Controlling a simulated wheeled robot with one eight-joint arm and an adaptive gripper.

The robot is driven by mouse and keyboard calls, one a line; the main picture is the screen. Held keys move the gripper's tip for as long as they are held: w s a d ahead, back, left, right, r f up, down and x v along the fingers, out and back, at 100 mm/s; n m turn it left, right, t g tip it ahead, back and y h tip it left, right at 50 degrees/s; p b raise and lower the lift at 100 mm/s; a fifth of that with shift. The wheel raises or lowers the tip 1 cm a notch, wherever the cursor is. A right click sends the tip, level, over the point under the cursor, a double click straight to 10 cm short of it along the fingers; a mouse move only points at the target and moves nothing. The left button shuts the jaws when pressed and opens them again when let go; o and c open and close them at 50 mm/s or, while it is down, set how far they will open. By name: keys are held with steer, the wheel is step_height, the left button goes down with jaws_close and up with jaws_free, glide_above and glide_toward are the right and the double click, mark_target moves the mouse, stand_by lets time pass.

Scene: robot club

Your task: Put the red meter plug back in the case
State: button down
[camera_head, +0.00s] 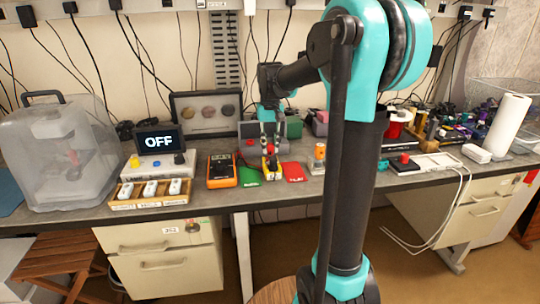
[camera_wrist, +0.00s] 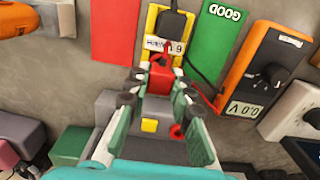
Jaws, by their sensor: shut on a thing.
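My gripper (camera_wrist: 160,82) is shut on the red meter plug (camera_wrist: 161,76), which shows between its fingertips in the wrist view. In the head view my gripper (camera_head: 269,145) hangs above the bench, pointing down. A grey case (camera_wrist: 118,105) with a yellow button and a red ring lies under my fingers in the wrist view, and behind my gripper in the head view (camera_head: 246,130). My fingers hide part of it.
An orange meter (camera_head: 222,171) reading 0.0 V stands beside a green GOOD card (camera_head: 248,175). A red card (camera_head: 293,172) lies on the other side of the yellow holder. Thin red leads run near the meter.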

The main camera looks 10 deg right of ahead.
mark_target(270, 144)
steer(key=shift+r, duration=0.1)
steer(key=shift+r, duration=1.7)
